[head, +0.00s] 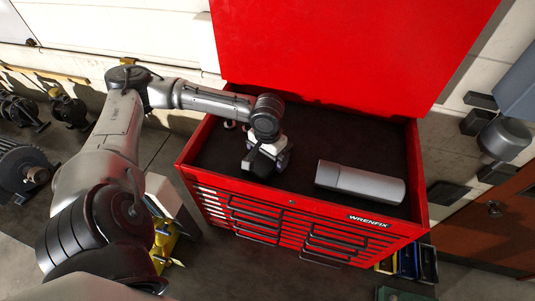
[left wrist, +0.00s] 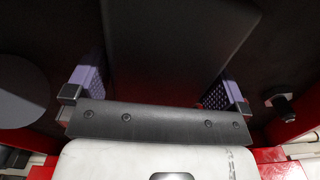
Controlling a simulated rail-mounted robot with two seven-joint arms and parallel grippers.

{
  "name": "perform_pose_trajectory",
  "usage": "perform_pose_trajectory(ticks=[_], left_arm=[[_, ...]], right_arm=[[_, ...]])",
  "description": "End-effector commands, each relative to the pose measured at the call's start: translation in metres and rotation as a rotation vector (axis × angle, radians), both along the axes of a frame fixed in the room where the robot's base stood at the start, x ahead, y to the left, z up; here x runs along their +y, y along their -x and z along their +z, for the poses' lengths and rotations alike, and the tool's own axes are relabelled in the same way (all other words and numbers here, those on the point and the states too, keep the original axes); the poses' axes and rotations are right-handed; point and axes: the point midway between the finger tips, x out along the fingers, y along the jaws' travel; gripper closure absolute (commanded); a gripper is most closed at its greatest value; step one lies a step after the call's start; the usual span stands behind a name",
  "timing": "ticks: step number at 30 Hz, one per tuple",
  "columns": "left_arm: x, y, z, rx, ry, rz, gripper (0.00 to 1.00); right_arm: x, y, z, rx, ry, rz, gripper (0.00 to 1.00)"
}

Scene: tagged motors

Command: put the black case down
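The black case (left wrist: 180,45) fills the middle of the left wrist view, as a dark slab between my two purple-padded fingers. In the head view the case (head: 262,165) shows as a small dark shape at my left gripper (head: 267,160), over the left part of the red cabinet's top. My left gripper (left wrist: 160,92) has one finger along each side of the case, and the pads seem to meet its sides. Whether its underside touches the cabinet top is hidden. My right gripper is not in view.
The red tool cabinet (head: 300,213) has a dark top surface and a raised red lid behind. A grey rounded box (head: 360,183) lies on its right part. Bare dark surface (head: 310,140) lies between and behind. A small dark knob-like object (left wrist: 282,106) shows right of the gripper.

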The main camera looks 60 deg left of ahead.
Motion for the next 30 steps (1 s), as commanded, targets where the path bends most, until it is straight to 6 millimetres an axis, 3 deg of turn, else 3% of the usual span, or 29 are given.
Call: perform_pose_trajectory(ticks=[8,21,30], left_arm=[[0.0,-0.001,0.015,-0.004,-0.002,0.0,0.0],[0.0,-0.001,0.093,-0.006,0.001,0.0,0.0],[0.0,-0.001,0.12,-0.001,0.0,0.0,0.0]], right_arm=[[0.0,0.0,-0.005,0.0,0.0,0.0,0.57],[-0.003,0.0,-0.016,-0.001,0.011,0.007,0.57],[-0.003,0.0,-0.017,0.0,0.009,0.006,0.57]])
